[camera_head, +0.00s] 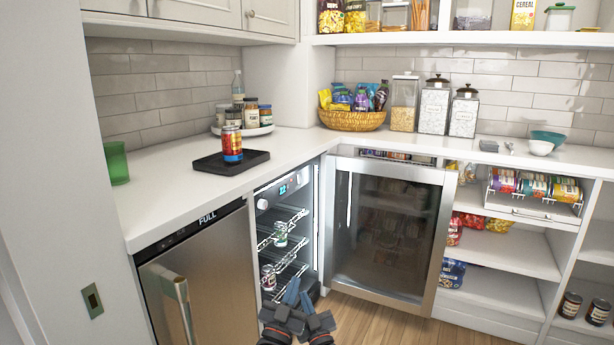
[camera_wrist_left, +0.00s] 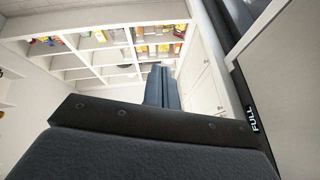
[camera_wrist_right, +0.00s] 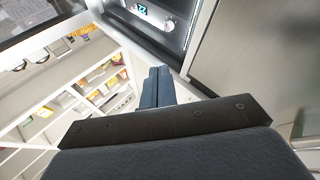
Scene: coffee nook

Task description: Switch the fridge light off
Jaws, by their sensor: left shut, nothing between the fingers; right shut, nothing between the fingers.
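The small fridge (camera_head: 318,215) stands open under the counter. Its glass door (camera_head: 385,235) is swung out to the right. Inside at the top is a control panel with a lit blue display (camera_head: 282,189) and round knobs, one at the left (camera_head: 262,204). The display (camera_wrist_right: 140,9) and a knob (camera_wrist_right: 170,25) also show in the right wrist view. The interior looks bright. My left gripper (camera_head: 294,286) and right gripper (camera_head: 305,297) are shut and empty, close together low in front of the fridge opening, below the panel. I cannot tell which control is the light's.
Wire shelves in the fridge hold cans (camera_head: 280,234). A steel appliance marked FULL (camera_head: 205,275) stands left of it, its handle (camera_head: 183,305) sticking out. A black tray (camera_head: 222,168) with a can (camera_head: 232,144) is on the counter above. Open shelves (camera_head: 500,250) stand right of the door.

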